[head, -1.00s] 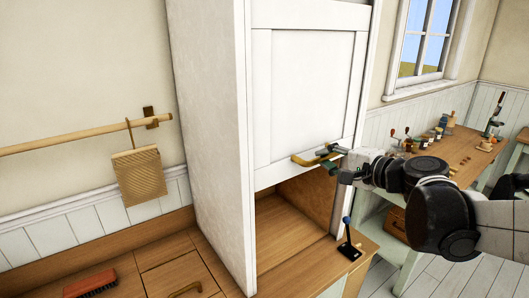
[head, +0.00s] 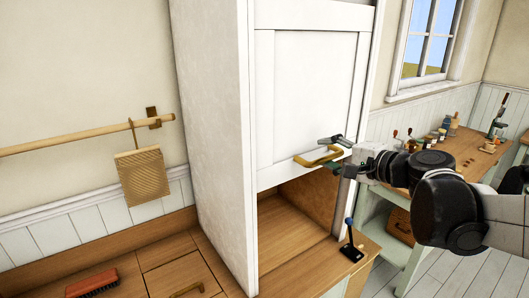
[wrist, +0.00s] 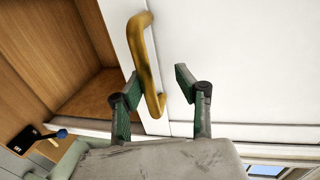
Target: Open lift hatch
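The lift hatch (head: 310,95) is a white panel in a tall white cabinet. It stands partly raised, with an opening below its lower edge. Its yellow handle (head: 318,158) is near that edge and also shows in the wrist view (wrist: 147,60). My gripper (head: 332,152) is at the handle's right end. In the wrist view my gripper (wrist: 155,84) has its green fingers apart, with the handle between them, nearer the left finger. A gap shows between the handle and the right finger. I cannot tell whether the left finger touches the handle.
A blue-knobbed lever (head: 350,240) stands on the wooden counter, right of the opening. A workbench (head: 470,150) with small items is at the right. A board (head: 143,176) hangs from a wooden rail at left. A red brush (head: 92,282) lies at lower left.

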